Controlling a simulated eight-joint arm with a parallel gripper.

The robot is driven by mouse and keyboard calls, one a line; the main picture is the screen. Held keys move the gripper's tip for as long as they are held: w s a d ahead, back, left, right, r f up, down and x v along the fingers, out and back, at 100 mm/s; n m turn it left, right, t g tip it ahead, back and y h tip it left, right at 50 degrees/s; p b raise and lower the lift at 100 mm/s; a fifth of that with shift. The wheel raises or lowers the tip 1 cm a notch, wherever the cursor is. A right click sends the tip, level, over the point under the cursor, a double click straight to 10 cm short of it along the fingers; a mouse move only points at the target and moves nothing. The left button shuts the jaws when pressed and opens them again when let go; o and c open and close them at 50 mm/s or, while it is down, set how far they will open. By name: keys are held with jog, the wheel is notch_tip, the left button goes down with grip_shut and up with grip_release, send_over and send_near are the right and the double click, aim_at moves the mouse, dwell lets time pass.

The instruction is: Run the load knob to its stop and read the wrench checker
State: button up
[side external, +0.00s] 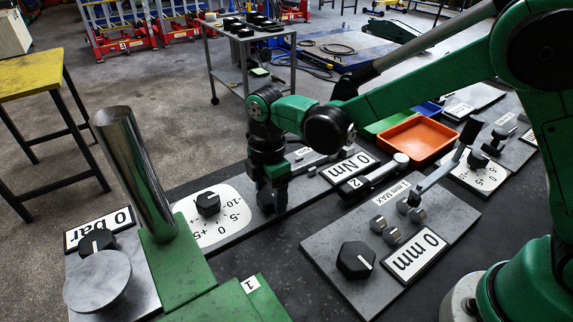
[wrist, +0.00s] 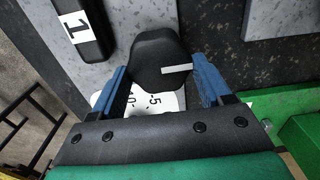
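The wrench checker plate (side external: 238,231) lies on the dark bench with a display (side external: 349,169) reading "0 Nm". A black load knob (wrist: 158,50) with a white pointer mark shows in the wrist view; in the side view my fingers hide most of it. My gripper (side external: 270,200) points straight down over it. In the wrist view my blue fingers (wrist: 163,88) stand on both sides of the knob and appear to press against it. A second black knob (side external: 207,203) sits on a white dial (side external: 228,221) marked -10, -5, 0, +5, left of my gripper in the side view.
A plate with a "0 mm" display (side external: 414,256) and a black knob (side external: 356,260) lies nearer the camera. A green jack (side external: 180,275) with a tall metal cylinder (side external: 135,174) stands at left.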

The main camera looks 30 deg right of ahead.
jog(key=shift+c, duration=1.3)
jog(key=shift+m, duration=0.3)
jog(key=m, duration=0.5)
jog(key=shift+w+m, duration=0.1)
jog(key=shift+m, duration=0.2)
jog(key=m, duration=0.8)
jog(key=shift+w+d, duration=0.1)
jog(key=m, duration=0.7)
jog(key=shift+d, duration=0.15)
jog(key=m, duration=0.6)
jog(key=shift+d+m, duration=0.1)
jog(key=shift+m, duration=0.3)
